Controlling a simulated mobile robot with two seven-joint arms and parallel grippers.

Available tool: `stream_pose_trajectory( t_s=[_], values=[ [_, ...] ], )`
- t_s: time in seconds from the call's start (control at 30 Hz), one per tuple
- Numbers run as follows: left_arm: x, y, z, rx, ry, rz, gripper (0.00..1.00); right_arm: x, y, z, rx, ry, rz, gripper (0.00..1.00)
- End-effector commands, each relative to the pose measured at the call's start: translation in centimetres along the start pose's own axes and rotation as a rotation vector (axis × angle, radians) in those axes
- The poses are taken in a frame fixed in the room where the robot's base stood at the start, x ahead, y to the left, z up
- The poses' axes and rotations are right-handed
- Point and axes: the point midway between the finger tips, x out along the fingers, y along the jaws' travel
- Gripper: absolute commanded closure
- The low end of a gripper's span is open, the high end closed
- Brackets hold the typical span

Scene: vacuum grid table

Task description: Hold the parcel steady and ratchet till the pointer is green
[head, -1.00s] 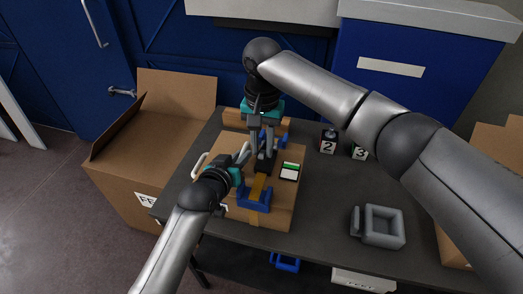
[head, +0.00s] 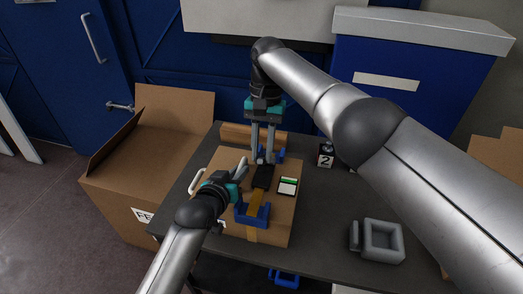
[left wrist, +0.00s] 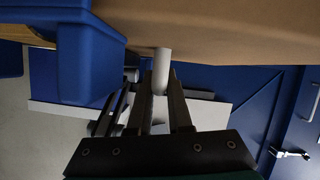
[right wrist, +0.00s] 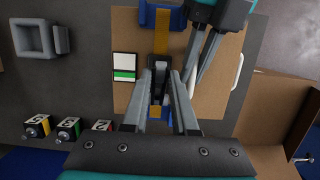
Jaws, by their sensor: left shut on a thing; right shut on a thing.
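The brown parcel (head: 273,220) lies on the table with a yellow strap (head: 255,208) over it. A black ratchet (head: 262,176) sits on the strap. My right gripper (head: 264,158) points down at the ratchet and is shut on its handle (right wrist: 157,86). My left gripper (head: 242,164) is at the parcel's left part, shut on a white bar (left wrist: 161,68) close to the parcel. A gauge (head: 288,186) beside the ratchet shows white and green; it also shows in the right wrist view (right wrist: 124,67). I cannot make out its pointer.
A blue strap guard (head: 252,214) sits at the parcel's front edge. An open carton (head: 130,190) stands left. A grey square-framed thing (head: 379,241) and a numbered block (head: 325,157) are on the dark table (head: 325,215), with free room between them.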

Motion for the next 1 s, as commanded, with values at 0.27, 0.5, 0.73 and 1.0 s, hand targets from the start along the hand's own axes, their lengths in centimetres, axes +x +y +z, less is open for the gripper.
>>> stream_pose_trajectory(
  t_s=[0.27, 0.5, 0.73, 1.0],
  values=[
    [0.00, 0.16, 0.09, -0.001, -0.002, 0.003, 1.00, 0.17, 0.11, -0.03, 0.003, -0.005, 0.003, 1.00],
    [0.01, 0.15, 0.09, -0.001, -0.002, 0.003, 1.00, 0.27, 0.10, 0.08, 0.002, -0.009, 0.004, 0.69],
    [0.03, 0.13, 0.08, -0.001, -0.002, 0.002, 1.00, 0.19, 0.04, 0.12, 0.000, -0.009, 0.003, 0.43],
    [0.03, 0.11, 0.08, -0.001, -0.002, 0.002, 1.00, 0.02, -0.01, 0.15, -0.002, -0.009, 0.002, 0.43]
  ],
)
